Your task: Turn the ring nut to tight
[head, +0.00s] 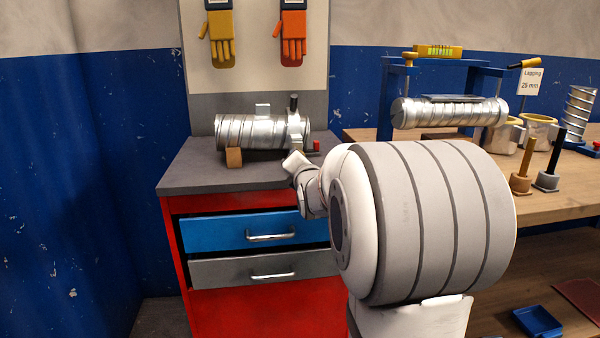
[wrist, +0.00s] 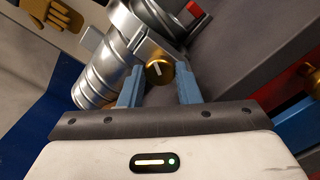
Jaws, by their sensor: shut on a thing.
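The brass ring nut (wrist: 158,73), with a pale line on its face, sits at the end of a metal fitting on the spiral duct (wrist: 120,45). My gripper (wrist: 161,71) has its two blue fingers on either side of the nut and is shut on it. In the head view the silvery spiral duct (head: 255,132) lies on the grey top of a cabinet, with a dark upright handle near its right end. My arm reaches to its right front there; the nut and the fingers cannot be made out in that view.
A small red part (head: 316,146) stands by the duct's right end, and a wooden block (head: 234,157) is at its front. The cabinet has a blue drawer (head: 238,232) and a grey drawer (head: 245,268). A wooden bench (head: 560,198) with another duct (head: 450,111) is at right.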

